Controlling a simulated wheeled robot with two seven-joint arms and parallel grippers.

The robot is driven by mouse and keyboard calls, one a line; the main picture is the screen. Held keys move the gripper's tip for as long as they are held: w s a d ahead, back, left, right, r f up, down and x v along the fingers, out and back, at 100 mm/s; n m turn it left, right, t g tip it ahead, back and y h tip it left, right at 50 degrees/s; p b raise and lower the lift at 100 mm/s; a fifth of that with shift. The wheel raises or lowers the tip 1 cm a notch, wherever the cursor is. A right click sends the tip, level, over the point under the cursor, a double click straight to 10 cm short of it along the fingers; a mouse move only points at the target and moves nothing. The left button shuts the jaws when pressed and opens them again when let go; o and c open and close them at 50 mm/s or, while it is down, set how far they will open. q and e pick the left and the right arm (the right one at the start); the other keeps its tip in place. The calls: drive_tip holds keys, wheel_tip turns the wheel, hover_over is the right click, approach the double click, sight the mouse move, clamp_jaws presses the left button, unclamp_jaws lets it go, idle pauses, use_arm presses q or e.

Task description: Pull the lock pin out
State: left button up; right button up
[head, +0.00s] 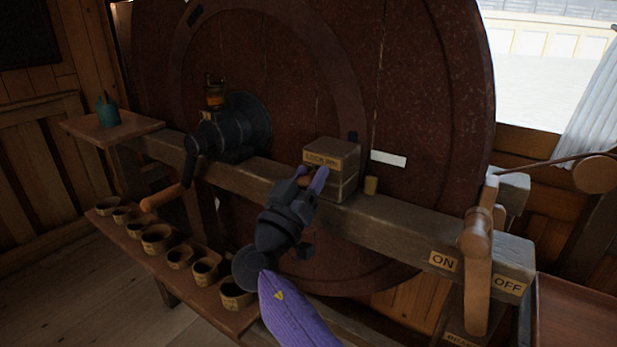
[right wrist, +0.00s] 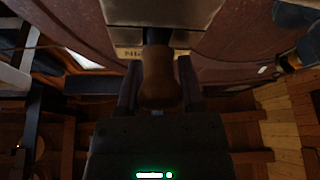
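The lock pin's rounded wooden knob (right wrist: 160,85) shows in the right wrist view, with a short dark shaft between it and the block. In the head view the pin stands at the front of a wooden block (head: 345,160) labelled LOCK PIN, on the beam before the big wheel; the fingers partly hide it. My right gripper (head: 309,181) has one finger on each side of the knob and appears shut on it. The fingers also flank the knob in the right wrist view (right wrist: 160,92). My left gripper is in neither view.
A wooden lever (head: 478,262) stands at the right by ON and OFF labels. A black crank mechanism (head: 232,130) with a wooden handle is on the left. Several small cups (head: 158,239) line a low shelf.

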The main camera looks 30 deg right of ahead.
sight(299, 184)
clamp_jaws()
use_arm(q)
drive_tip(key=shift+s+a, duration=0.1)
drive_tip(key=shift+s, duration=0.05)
use_arm(e)
drive_tip(key=shift+s+a+f, duration=0.1)
drive_tip(key=shift+a+f, duration=0.05)
drive_tip(key=shift+a, duration=0.1)
drive_tip(key=shift+s+a+b, duration=0.25)
drive_tip(key=shift+a+b, duration=0.1)
drive_tip(key=shift+a, duration=0.3)
drive_tip(key=shift+s+a+b, duration=0.25)
drive_tip(key=shift+a+b, duration=0.05)
drive_tip(key=shift+a, duration=0.3)
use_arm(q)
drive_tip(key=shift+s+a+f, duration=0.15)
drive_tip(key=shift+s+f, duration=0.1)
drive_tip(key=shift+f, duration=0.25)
use_arm(e)
drive_tip(key=o, duration=0.8)
unclamp_jaws()
drive_tip(key=shift+a, duration=0.1)
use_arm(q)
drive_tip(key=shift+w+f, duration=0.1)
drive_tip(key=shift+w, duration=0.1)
